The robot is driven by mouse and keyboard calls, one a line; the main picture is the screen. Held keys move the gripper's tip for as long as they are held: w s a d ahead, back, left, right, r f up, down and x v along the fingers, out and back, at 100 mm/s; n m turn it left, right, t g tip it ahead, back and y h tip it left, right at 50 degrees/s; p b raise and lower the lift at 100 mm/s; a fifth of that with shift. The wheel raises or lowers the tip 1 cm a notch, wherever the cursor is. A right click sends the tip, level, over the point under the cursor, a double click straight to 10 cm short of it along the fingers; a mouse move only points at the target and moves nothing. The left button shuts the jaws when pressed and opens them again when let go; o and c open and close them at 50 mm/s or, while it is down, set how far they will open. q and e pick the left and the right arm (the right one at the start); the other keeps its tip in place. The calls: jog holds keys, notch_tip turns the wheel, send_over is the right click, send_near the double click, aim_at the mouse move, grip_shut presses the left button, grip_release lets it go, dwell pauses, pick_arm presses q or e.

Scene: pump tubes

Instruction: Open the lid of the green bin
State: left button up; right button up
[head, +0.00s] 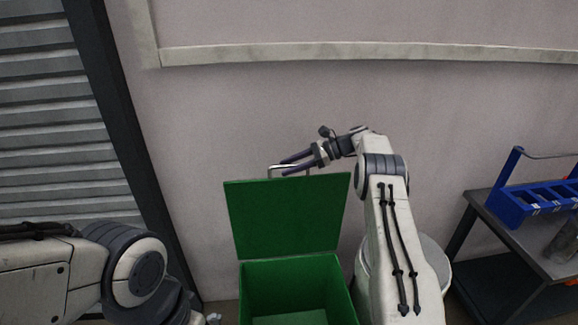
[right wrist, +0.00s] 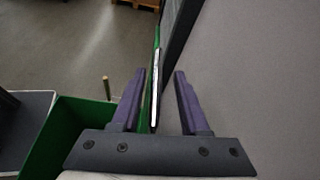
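The green bin (head: 292,267) stands in front of me, and its inside shows. Its green lid (head: 287,215) stands raised, nearly upright, along the bin's back side. A metal handle (head: 271,170) sits at the lid's top edge. My right gripper (head: 284,166) is at this handle, with its fingers apart. In the right wrist view, the handle (right wrist: 154,88) and the edge-on lid lie between the open purple fingers (right wrist: 160,78), with gaps beside them. The bin (right wrist: 75,140) is at the lower left there. My left arm shows at the lower left of the head view, its gripper out of view.
A wall is close behind the lid, and a ribbed shutter (head: 50,110) is at the left. A white barrel (head: 436,258) stands partly behind my right arm. At the right, a dark table (head: 500,228) holds a blue rack (head: 516,209).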

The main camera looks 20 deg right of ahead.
jog(key=shift+d, duration=0.1)
jog(key=shift+r, duration=0.65)
notch_tip(320, 180, up, 3)
jog(key=shift+s+d+r+b, duration=0.1)
jog(key=shift+d+b, duration=0.05)
jog(key=shift+b, duration=0.45)
jog(key=s+d+r+b, duration=0.1)
jog(key=s+d+r, duration=0.5)
jog(key=s+d, duration=0.1)
jog(key=shift+s+d+r+b, duration=0.3)
jog(key=shift+s+b, duration=0.1)
jog(key=shift+s, duration=0.3)
jog(key=shift+a, duration=0.1)
